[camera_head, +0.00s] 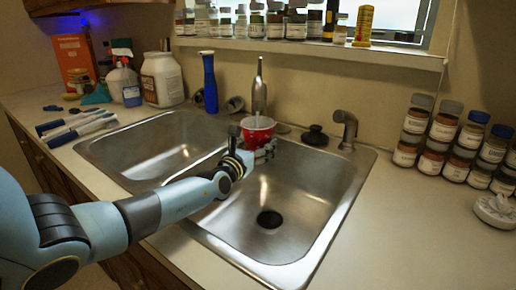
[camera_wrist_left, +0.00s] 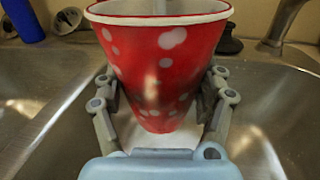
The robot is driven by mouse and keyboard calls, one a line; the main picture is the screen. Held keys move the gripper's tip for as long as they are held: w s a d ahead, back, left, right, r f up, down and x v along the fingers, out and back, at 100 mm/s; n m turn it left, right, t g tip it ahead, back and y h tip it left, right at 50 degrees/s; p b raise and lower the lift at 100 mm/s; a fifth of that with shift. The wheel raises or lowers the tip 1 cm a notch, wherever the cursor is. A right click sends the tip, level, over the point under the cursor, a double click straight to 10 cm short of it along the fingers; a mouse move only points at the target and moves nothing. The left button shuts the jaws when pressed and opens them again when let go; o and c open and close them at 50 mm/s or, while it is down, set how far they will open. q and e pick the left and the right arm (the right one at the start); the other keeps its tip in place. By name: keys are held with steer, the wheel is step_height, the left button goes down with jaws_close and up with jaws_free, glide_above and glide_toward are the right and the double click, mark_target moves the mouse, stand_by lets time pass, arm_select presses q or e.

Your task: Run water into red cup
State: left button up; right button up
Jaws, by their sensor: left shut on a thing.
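The red cup (camera_head: 257,130) has a white rim and pale spots, and it is upright above the sink near the divider. My left gripper (camera_head: 255,150) is shut on it from the near side. In the left wrist view the cup (camera_wrist_left: 160,65) sits between both fingers of the gripper (camera_wrist_left: 160,110). The faucet (camera_head: 259,90) stands just behind the cup, and its lower part is hidden by the cup. I cannot tell whether water is running. My right gripper is in neither view.
The right sink basin (camera_head: 308,215) is empty with a dark drain; the left basin (camera_head: 160,150) is also clear. A side sprayer (camera_head: 345,128) is at the right. Several jars (camera_head: 442,130) stand stacked on the right counter.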

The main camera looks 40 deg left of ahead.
mark_target(250, 149)
arm_select(q)
steer(key=v, duration=0.2)
steer(key=p+v, duration=0.1)
steer(key=v, duration=0.1)
steer(key=p+v, duration=0.1)
steer(key=v, duration=0.1)
steer(key=shift+s+a, duration=0.2)
steer(key=shift+s, duration=0.25)
steer(key=shift+s+d+f, duration=0.15)
steer(key=shift+s+f, duration=0.2)
steer(key=shift+s, duration=0.1)
steer(key=shift+s+f, duration=0.1)
step_height(250, 149, up, 6)
steer(key=s+p, duration=0.3)
steer(key=p, duration=0.2)
steer(key=shift+w+d, duration=0.15)
